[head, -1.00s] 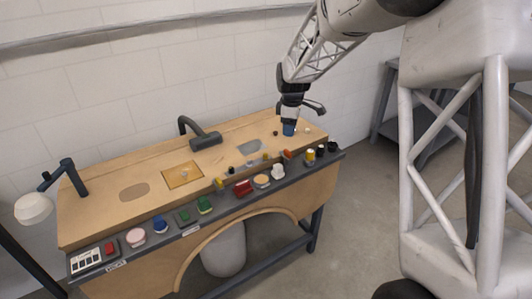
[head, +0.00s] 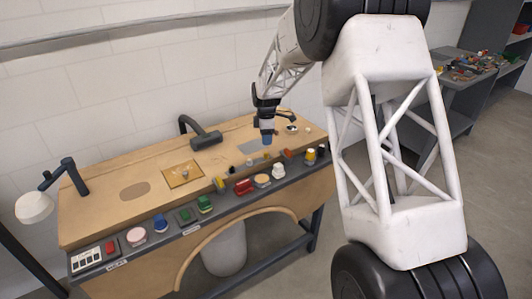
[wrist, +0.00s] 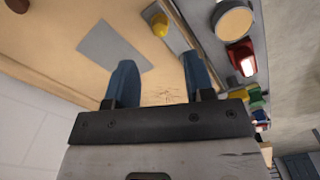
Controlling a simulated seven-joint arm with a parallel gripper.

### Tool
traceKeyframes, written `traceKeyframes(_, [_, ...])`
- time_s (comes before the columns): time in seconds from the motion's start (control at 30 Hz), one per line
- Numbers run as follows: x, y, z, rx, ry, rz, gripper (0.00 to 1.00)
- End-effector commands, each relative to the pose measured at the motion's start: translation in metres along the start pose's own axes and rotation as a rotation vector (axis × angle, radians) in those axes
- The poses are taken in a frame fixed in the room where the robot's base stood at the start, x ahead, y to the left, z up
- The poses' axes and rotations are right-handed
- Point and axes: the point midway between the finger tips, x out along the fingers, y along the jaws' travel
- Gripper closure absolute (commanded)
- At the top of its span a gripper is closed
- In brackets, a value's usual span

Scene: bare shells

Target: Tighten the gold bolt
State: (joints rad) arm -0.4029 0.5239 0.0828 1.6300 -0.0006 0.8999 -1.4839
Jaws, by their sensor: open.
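A small gold-coloured spot (head: 185,174), which looks like the gold bolt, sits on a square tan plate (head: 174,180) set in the wooden bench top. It is too small to tell how far it is screwed in. My gripper (head: 267,140) is above the bench to the right of that plate, pointing down, beside a grey rectangular patch. In the wrist view my gripper (wrist: 155,80) shows two blue fingers spread apart with nothing between them.
The wooden bench (head: 110,215) carries a front row of coloured buttons, including a red one (head: 243,187), also in the wrist view (wrist: 240,58). A dark curved fixture (head: 205,140) rises behind the tan plate. A lamp (head: 34,207) stands at the left.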

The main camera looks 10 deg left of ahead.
Motion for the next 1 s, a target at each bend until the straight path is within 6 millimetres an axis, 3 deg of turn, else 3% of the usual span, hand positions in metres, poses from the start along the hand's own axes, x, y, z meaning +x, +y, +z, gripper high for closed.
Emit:
traceKeyframes(0.37, [0.012,0.0,0.0,0.001,0.0,-0.002,0.51])
traceKeyframes(1.0, [0.075,0.0,0.0,0.001,0.0,0.0,0.51])
